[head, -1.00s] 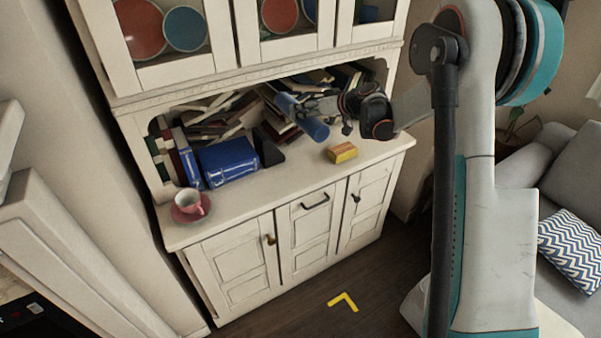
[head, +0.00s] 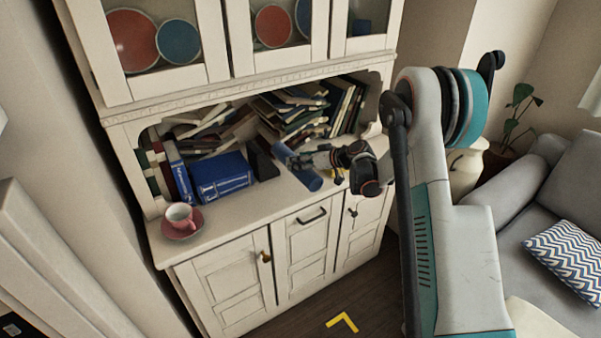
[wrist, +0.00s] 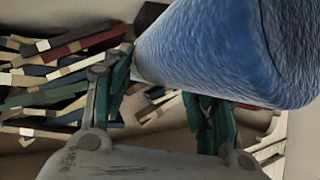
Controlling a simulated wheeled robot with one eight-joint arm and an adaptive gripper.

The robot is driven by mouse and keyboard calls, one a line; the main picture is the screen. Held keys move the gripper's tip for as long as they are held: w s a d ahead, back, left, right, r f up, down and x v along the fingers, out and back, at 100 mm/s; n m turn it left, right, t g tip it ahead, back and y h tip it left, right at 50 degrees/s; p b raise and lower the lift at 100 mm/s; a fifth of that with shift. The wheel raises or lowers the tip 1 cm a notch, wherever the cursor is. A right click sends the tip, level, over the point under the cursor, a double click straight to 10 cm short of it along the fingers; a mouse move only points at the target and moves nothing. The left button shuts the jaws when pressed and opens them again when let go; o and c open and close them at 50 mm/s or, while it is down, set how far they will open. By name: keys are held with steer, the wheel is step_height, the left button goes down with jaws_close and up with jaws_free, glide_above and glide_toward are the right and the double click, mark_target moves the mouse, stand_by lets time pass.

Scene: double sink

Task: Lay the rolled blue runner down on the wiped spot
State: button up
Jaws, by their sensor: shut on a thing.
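The rolled blue runner (head: 298,168) is held tilted over the right part of the white cabinet's counter (head: 240,212). Its lower end is close to the counter surface; I cannot tell if it touches. My gripper (head: 303,160) is shut on the runner. In the wrist view the blue roll (wrist: 225,50) fills the upper right, across the fingers (wrist: 165,85). I cannot make out a wiped spot on the counter.
A blue box-like book (head: 222,178) and a dark wedge (head: 262,160) stand left of the roll. Jumbled books (head: 290,110) fill the niche behind. The counter's front middle is clear.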

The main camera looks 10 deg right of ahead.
steer(key=shift+f+b, duration=0.5)
steer(key=shift+f, duration=1.45)
steer(key=shift+f, duration=0.2)
steer(key=o, duration=1.2)
steer(key=shift+r, duration=0.1)
steer(key=shift+s+d+r, duration=0.1)
steer(key=shift+d+r, duration=0.05)
steer(key=shift+r, duration=0.05)
steer(key=p+v, duration=0.2)
steer(key=v, duration=0.9)
steer(key=shift+s+d+p, duration=0.25)
steer(key=shift+p, duration=0.05)
